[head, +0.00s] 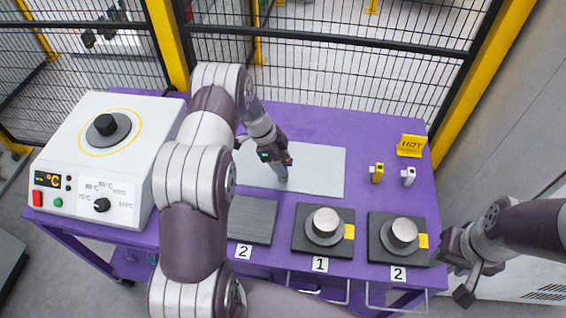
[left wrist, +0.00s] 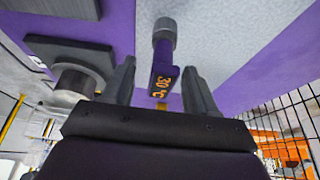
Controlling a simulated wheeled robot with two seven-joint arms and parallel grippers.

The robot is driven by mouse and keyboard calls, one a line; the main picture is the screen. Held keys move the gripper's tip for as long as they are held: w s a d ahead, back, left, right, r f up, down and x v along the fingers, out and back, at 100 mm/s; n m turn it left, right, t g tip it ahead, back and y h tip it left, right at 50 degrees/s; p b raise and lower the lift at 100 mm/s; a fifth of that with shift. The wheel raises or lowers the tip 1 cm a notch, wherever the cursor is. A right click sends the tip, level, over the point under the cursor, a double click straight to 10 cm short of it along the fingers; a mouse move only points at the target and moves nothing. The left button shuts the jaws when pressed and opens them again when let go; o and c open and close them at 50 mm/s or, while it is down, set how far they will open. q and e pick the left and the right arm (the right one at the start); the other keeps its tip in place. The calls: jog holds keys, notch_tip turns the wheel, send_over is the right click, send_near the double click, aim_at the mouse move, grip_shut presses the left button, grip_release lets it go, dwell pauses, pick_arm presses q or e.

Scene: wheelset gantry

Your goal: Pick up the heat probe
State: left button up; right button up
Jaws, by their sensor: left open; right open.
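The heat probe (left wrist: 163,62) has a purple body, a grey round end and an orange display reading about 30 °C. In the left wrist view it lies on the light grey mat, with its display end between the spread fingers of my left gripper (left wrist: 160,75). I see no finger closed on it. In the head view my left gripper (head: 276,160) is over the grey mat (head: 322,172), and its wrist and fingers hide most of the probe. My right gripper (head: 461,272) is open and empty, off the table's right front corner.
A white heater (head: 75,165) with a dial stands at the left. Two metal hubs (head: 325,222) (head: 404,232) sit on dark pads along the front; a bare dark pad (head: 252,220) is beside them. Small yellow (head: 376,173) and white (head: 409,177) pieces and a HOT sign (head: 410,146) stand at right.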

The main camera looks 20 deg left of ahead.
pick_arm(q)
jog(key=x, duration=0.3)
jog(key=shift+w+d+r, duration=0.1)
jog(key=shift+w+r, duration=0.05)
grip_shut()
jog(key=shift+r, duration=0.1)
